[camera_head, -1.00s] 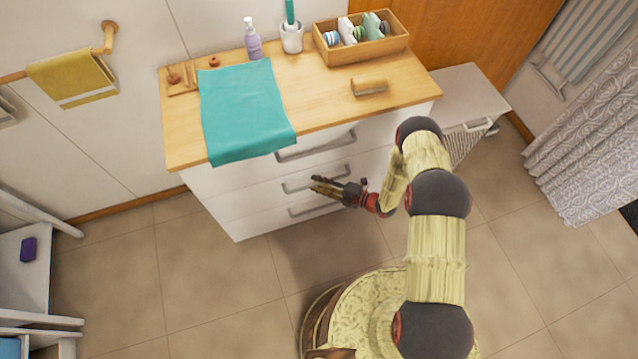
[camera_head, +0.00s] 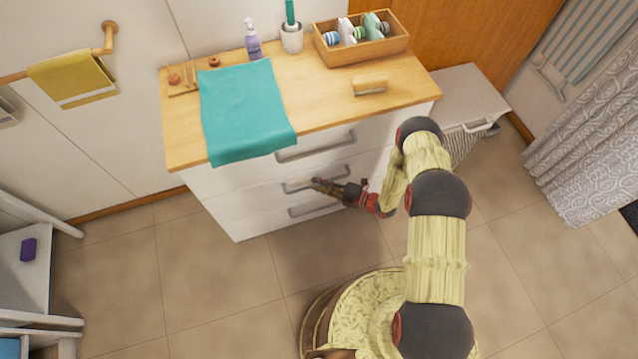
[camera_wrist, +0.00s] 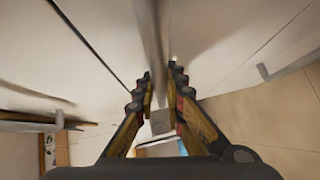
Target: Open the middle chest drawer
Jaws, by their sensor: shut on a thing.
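The white chest (camera_head: 225,195) has three drawers with grey bar handles, and all its drawers look closed. The middle drawer's handle (camera_head: 298,185) is at my gripper (camera_head: 322,186). In the wrist view the handle bar (camera_wrist: 150,45) runs down between the two fingers of my gripper (camera_wrist: 162,88), which are shut on it. The fingers hide part of the handle in the head view. Above it is the top drawer's handle (camera_head: 315,146), and below it the bottom drawer's handle (camera_head: 310,209).
A teal towel (camera_head: 245,110) hangs over the chest's front edge. The wooden top bears an organizer box (camera_head: 345,57), a brush (camera_head: 369,86) and a lotion bottle (camera_head: 253,42). A low white cabinet (camera_head: 465,95) stands at right. The tiled floor (camera_head: 220,280) before the chest is clear.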

